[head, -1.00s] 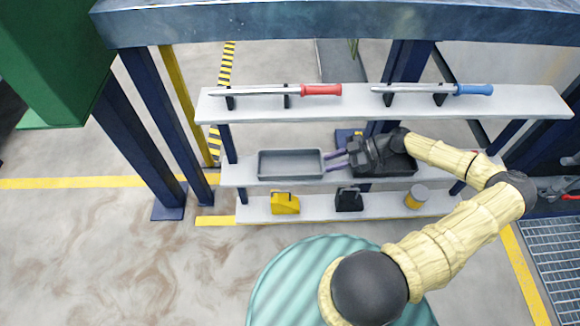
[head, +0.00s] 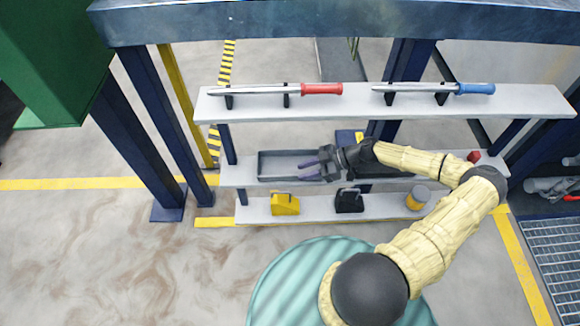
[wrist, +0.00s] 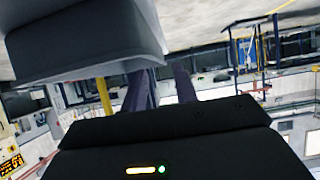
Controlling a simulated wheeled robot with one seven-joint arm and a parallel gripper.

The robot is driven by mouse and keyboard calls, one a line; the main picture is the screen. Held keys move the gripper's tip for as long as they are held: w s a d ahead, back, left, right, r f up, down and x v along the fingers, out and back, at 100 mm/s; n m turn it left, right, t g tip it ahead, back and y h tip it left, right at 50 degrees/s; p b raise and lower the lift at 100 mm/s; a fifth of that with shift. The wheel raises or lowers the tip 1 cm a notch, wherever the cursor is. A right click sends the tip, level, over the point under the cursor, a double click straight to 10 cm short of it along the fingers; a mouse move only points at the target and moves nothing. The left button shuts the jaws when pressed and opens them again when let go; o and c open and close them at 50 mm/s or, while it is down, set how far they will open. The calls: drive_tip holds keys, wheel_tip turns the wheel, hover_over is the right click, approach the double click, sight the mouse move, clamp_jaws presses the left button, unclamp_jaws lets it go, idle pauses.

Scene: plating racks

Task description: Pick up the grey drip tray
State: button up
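The grey drip tray (head: 271,154) sits on the middle shelf, toward its left end. It is a shallow open rectangular tray and appears empty. In the wrist view the tray (wrist: 85,40) looms large at upper left. My gripper (head: 304,171) reaches in from the right, its two purple fingers apart and pointing left, overlapping the tray's right end in the head view. In the wrist view the tray hides part of one finger. The fingers look open with nothing clamped; I cannot tell whether the tray's wall is between them.
A dark tray (head: 385,187) lies right of the grey one, mostly hidden by my arm. The top shelf (head: 350,108) holds a red-handled tool (head: 321,89) and a blue-handled tool (head: 475,88). Below stand a yellow object (head: 285,205), a black object (head: 349,203) and a yellow-grey can (head: 417,198).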

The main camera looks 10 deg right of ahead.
sight(290, 165)
drive_tip(key=x, duration=0.4)
drive_tip(key=shift+w+a+f, duration=0.1)
drive_tip(key=shift+a+f, duration=0.05)
drive_tip(key=shift+f, duration=0.05)
clamp_jaws()
